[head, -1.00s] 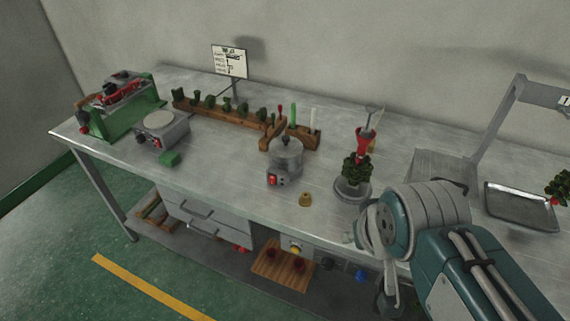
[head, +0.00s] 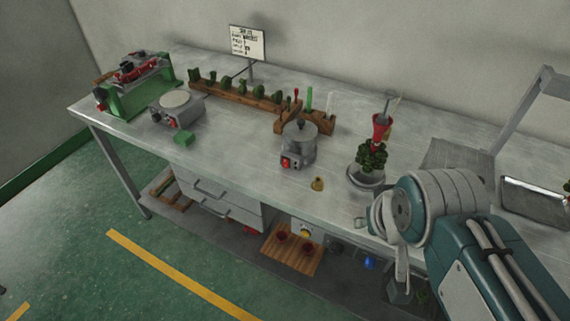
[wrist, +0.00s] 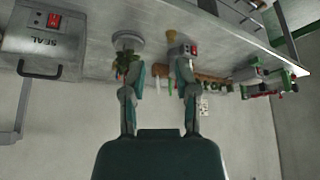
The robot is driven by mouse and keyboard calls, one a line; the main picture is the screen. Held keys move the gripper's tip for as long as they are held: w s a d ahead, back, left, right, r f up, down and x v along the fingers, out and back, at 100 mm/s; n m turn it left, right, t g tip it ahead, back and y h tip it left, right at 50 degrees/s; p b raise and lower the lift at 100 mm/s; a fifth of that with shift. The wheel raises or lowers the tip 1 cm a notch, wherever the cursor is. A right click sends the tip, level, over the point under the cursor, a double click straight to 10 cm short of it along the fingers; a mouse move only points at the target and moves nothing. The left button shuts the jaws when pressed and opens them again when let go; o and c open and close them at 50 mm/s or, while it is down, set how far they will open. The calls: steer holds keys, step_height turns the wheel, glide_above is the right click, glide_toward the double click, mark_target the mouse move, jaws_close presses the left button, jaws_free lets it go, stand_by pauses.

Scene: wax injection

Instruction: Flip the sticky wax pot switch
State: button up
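The sticky wax pot (head: 299,146) is a small grey lidded pot with a red switch (head: 286,162) on its front. It stands on the bench, left of the tree stand. In the wrist view, which appears upside down, the red switch (wrist: 194,48) shows just beyond the tip of the right finger, with the pot partly hidden behind that finger. My gripper (wrist: 161,62) is open and empty, with its two fingers well apart. It looks clear of the pot, though the exact gap is hard to judge. In the head view my arm's wrist hides most of the gripper.
A stand with a green wax tree and red funnel (head: 372,158) is right of the pot. A small brass piece (head: 318,184) lies near the bench's front edge. A wooden rack (head: 240,94) is behind. A SEAL machine (wrist: 45,42) is in the wrist view.

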jaws_close()
stand_by(1.0)
